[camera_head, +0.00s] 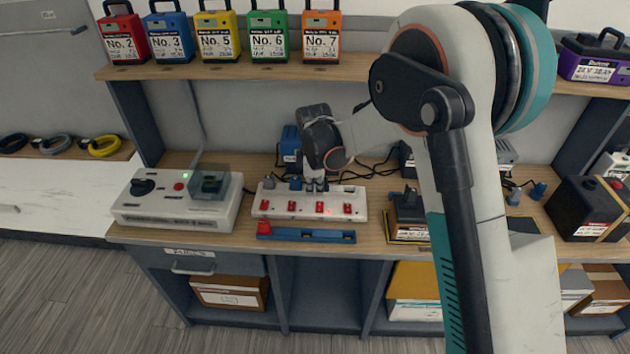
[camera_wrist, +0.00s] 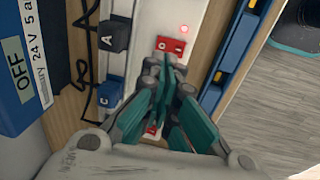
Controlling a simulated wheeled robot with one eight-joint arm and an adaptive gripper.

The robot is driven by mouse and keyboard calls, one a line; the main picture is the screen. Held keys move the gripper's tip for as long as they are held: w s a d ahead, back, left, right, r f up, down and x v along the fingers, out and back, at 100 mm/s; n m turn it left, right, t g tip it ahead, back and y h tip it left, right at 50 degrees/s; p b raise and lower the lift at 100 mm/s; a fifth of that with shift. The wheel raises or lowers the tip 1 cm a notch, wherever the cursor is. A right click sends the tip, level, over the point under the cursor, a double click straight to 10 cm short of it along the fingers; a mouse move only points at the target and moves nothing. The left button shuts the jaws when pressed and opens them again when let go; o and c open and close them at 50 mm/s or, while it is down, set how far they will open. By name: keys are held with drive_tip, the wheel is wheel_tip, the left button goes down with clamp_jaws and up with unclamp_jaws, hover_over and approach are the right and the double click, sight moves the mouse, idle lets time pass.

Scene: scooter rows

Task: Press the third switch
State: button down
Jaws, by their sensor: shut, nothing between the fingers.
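The white power strip (camera_head: 280,214) lies on the wooden bench in the head view, with a row of several red switches along it. The third switch from the left (camera_head: 319,207) has a small red light just to its right. My gripper (camera_head: 316,187) points down at the strip, behind the third switch in this view. In the wrist view my gripper (camera_wrist: 165,65) is shut and empty, its fingertips close to a red switch (camera_wrist: 170,45) with a lit red light beside it. Whether they touch is unclear. Another red switch (camera_wrist: 152,130) is mostly hidden by the fingers.
Plugs marked A (camera_wrist: 115,35) and C (camera_wrist: 110,90) stand in the strip beside my fingers. A blue tray (camera_head: 306,235) lies in front of the strip. A blue box (camera_head: 290,143) stands behind it. A white device (camera_head: 175,213) is left; a black-and-yellow unit (camera_head: 407,210) is right.

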sight(316, 205)
drive_tip(key=shift+w+f+b, duration=0.15)
drive_tip(key=shift+f+b, duration=0.2)
drive_tip(key=shift+f, duration=0.85)
drive_tip(key=shift+w+f+b, duration=0.15)
drive_tip(key=shift+f+b, duration=0.2)
drive_tip(key=shift+f, duration=0.8)
drive_tip(key=shift+w+f, duration=0.15)
drive_tip(key=shift+f, duration=0.25)
drive_tip(key=shift+r, duration=0.1)
drive_tip(key=shift+s, duration=0.25)
drive_tip(key=shift+s+r, duration=0.1)
drive_tip(key=shift+s, duration=0.45)
